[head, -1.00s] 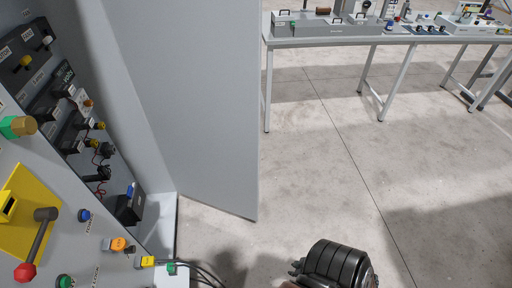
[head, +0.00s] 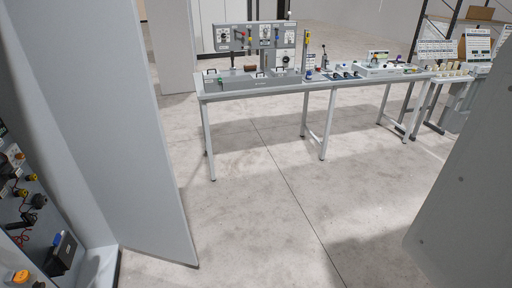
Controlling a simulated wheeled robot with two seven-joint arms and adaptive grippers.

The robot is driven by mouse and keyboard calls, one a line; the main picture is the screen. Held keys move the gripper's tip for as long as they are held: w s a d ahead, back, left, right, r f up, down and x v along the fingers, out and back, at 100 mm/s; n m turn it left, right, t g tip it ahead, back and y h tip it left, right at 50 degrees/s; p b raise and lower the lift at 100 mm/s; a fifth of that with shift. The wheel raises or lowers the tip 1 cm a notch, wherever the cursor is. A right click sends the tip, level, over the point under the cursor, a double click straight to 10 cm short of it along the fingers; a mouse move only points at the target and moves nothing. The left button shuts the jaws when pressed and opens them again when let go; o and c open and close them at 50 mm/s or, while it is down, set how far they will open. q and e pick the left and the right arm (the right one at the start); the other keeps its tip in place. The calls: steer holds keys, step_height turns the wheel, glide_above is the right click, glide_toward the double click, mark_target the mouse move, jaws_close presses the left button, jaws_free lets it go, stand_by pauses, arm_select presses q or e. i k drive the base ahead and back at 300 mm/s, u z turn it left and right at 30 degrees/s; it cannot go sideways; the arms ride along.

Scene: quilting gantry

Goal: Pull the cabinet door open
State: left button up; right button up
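A tall plain grey panel (head: 125,120), which looks like the cabinet door, stands swung out from the cabinet (head: 92,268) at the left. Its free lower corner reaches over the bare floor. The inside of the cabinet shows at the far left, with dark switch modules, yellow connectors and wires. Another flat grey panel (head: 465,200) stands at the right edge, cut off by the picture; I cannot tell what it belongs to. Neither of my grippers is in view, so their contact with a door is hidden.
A long workbench (head: 250,94) with white legs and control panels stands across the back. Another table (head: 428,92) with small equipment is at the right rear. The concrete floor (head: 270,215) between the two grey panels is clear.

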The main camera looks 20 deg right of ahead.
mark_target(88, 59)
steer(key=z, duration=1.15)
steer(key=i, duration=1.65)
steer(key=u, duration=0.95)
steer(key=i, duration=0.85)
steer(key=u, duration=1)
